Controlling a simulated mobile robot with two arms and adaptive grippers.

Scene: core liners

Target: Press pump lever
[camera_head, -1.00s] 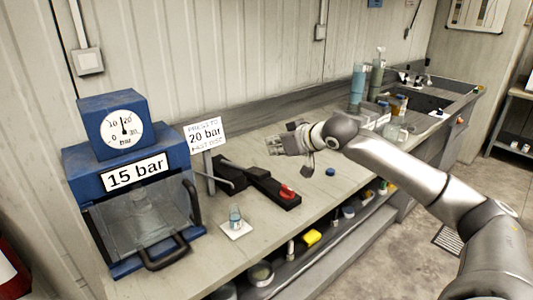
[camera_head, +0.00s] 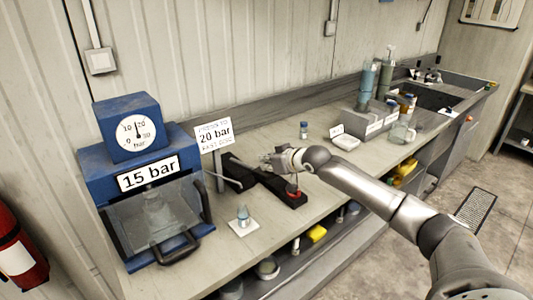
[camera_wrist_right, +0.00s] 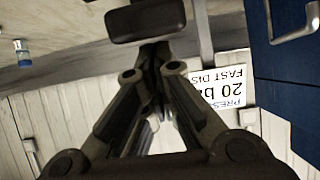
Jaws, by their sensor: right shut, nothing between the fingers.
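The black hand pump (camera_head: 284,191) lies on the bench with a red part at its near end (camera_head: 294,195). A thin metal rod (camera_head: 225,180) sticks out at its left. My right gripper (camera_head: 266,159) is just above the middle of the pump, shut and empty; whether it touches is unclear. In the right wrist view its fingers (camera_wrist_right: 152,62) meet below a dark block (camera_wrist_right: 145,20), which may be part of the pump. The blue press (camera_head: 180,150) has a dial (camera_head: 136,133) and a sign reading "15 bar" (camera_head: 148,174). My left gripper is out of view.
A "20 bar" sign (camera_head: 214,135) stands behind the pump and shows inverted in the right wrist view (camera_wrist_right: 224,92). A small vial on a white tile (camera_head: 243,229) is in front. Bottles and a grey rack (camera_head: 366,124) stand to the right.

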